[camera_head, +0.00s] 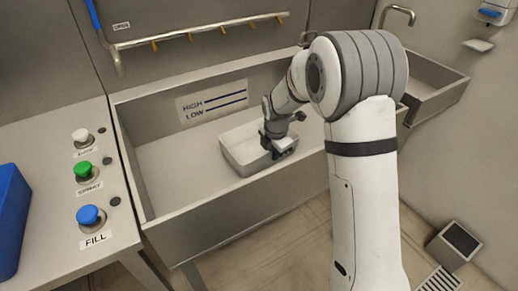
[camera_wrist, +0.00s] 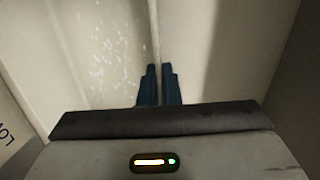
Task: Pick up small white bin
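The small white bin (camera_head: 231,158) is in the steel sink basin (camera_head: 160,160) in the head view. It looks upright; I cannot tell whether it rests on the basin floor or hangs just above it. My gripper (camera_head: 278,151) is at the bin's near right wall, pointing down. In the wrist view my gripper's dark blue fingers (camera_wrist: 160,84) are close together, one on each side of the bin's thin rim (camera_wrist: 154,30), with only a narrow gap between them. The fingertips are partly hidden by my wrist in the head view.
A panel (camera_head: 60,150) with white, green and blue buttons stands left of the basin, with a blue container (camera_head: 10,220) beside it. A rail with hooks (camera_head: 200,32) runs along the back wall. A second sink (camera_head: 440,85) is at the right. The basin's left part is clear.

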